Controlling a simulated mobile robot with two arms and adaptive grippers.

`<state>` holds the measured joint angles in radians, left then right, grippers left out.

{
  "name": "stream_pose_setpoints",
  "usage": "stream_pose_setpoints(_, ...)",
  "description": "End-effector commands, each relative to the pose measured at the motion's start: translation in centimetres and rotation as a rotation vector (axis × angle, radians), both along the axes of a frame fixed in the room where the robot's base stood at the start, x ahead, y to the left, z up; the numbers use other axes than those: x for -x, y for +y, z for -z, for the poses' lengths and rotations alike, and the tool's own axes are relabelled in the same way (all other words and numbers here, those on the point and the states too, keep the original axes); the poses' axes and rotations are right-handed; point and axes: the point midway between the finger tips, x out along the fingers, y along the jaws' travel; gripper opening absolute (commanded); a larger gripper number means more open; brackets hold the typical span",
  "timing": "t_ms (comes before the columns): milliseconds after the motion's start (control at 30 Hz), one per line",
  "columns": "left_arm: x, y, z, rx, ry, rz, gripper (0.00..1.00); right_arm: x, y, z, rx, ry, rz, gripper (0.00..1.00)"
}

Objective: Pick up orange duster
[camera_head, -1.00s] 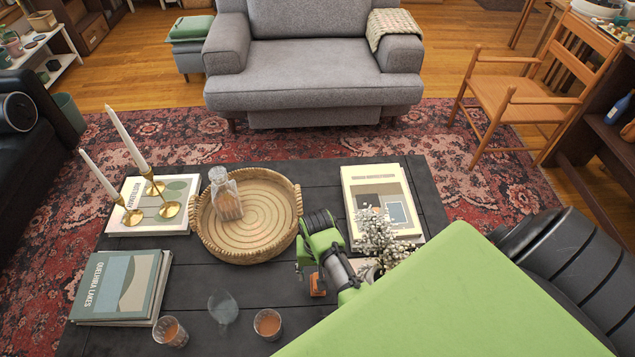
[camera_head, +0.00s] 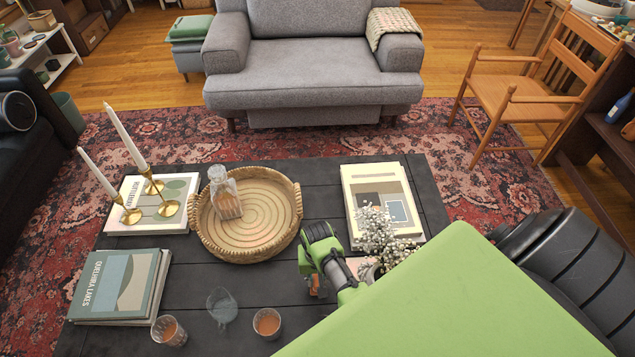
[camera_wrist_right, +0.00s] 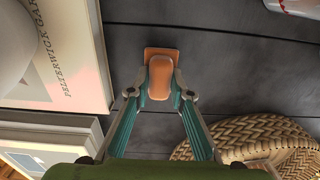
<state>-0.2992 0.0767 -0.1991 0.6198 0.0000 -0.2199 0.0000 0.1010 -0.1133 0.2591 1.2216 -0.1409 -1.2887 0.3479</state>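The orange duster (camera_wrist_right: 161,76) is a small rounded block over the dark table in the right wrist view. My right gripper (camera_wrist_right: 161,88) has its two fingers drawn in toward each other, with the tips against the duster's sides. In the head view my right gripper (camera_head: 318,284) reaches down to the table from the right, between the wicker tray and the flowers. There the duster is mostly hidden by the gripper. Whether the duster touches the table cannot be told. My left gripper is not in view.
A round wicker tray (camera_head: 212,239) with a glass decanter (camera_head: 226,199) stands left of my right gripper. White flowers (camera_head: 372,226) and a book (camera_head: 361,181) are close on its right. Drinking glasses (camera_head: 267,323) stand in front. Candlesticks (camera_head: 132,215) and books (camera_head: 117,285) are farther left.

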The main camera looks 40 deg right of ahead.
Motion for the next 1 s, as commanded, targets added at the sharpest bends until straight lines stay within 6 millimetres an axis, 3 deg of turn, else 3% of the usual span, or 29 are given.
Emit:
stream_pose_setpoints(300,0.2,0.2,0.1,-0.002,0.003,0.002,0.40,0.4,0.1,0.3,-0.003,0.009,0.000,0.00)
stream_pose_setpoints(433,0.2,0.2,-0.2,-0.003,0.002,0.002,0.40,0.4,0.1,-0.5,-0.003,0.008,0.000,0.00)
stream_pose_setpoints(800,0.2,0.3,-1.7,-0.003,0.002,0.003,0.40,0.2,0.1,-7.3,-0.002,0.003,0.000,0.00)
stream_pose_setpoints(1000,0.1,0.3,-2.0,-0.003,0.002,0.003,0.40,0.2,0.1,-9.5,-0.002,0.005,-0.001,0.00)
